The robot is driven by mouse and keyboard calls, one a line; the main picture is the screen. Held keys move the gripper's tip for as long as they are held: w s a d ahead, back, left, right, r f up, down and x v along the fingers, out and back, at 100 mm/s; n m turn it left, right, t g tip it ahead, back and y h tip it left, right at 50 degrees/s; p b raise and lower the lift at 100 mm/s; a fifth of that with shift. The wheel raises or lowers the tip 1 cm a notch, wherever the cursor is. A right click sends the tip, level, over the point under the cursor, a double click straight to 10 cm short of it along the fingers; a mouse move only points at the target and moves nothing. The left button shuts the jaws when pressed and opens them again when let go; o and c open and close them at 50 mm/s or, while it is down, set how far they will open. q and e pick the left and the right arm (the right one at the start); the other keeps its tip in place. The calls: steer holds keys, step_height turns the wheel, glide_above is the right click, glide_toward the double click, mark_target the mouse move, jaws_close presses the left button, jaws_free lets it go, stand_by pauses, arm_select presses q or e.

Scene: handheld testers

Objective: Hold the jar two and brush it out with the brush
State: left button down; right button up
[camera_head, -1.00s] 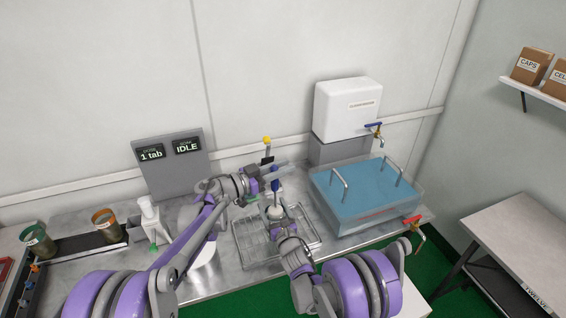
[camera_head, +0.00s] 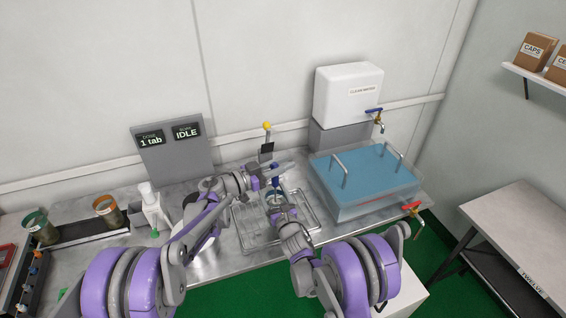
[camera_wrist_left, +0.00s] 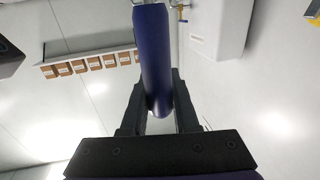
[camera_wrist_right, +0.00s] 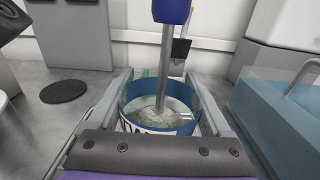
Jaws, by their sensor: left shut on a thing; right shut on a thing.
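My left gripper (camera_head: 271,176) is shut on the dark blue handle of the brush (camera_wrist_left: 154,60), which stands upright between its fingers in the left wrist view. My right gripper (camera_head: 279,204) is below it, shut on a clear jar with a blue band (camera_wrist_right: 158,108), a finger on each side. The jar's open mouth faces up. In the right wrist view the brush's metal rod (camera_wrist_right: 164,66) goes down through the mouth into the jar. A pale, blurred patch is at the rod's lower end. The jar's label is partly hidden, so I cannot read its number.
A metal tray (camera_head: 309,224) lies under the grippers on the steel bench. A clear basin of blue water (camera_head: 366,184) is to the right, below a white clean-water tank (camera_head: 346,95). A grey display panel (camera_head: 172,158) reads "1 tab" and "IDLE". A white bottle (camera_head: 152,212) stands left.

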arm_select(q)
steer(key=shift+w, duration=0.35)
stand_by(0.6)
steer(key=shift+r, duration=0.1)
step_height(320, 180, up, 5)
steer(key=shift+f, duration=0.1)
stand_by(0.4)
steer(key=shift+f, duration=2.55)
steer(key=shift+r, duration=0.1)
steer(key=shift+r, duration=2.45)
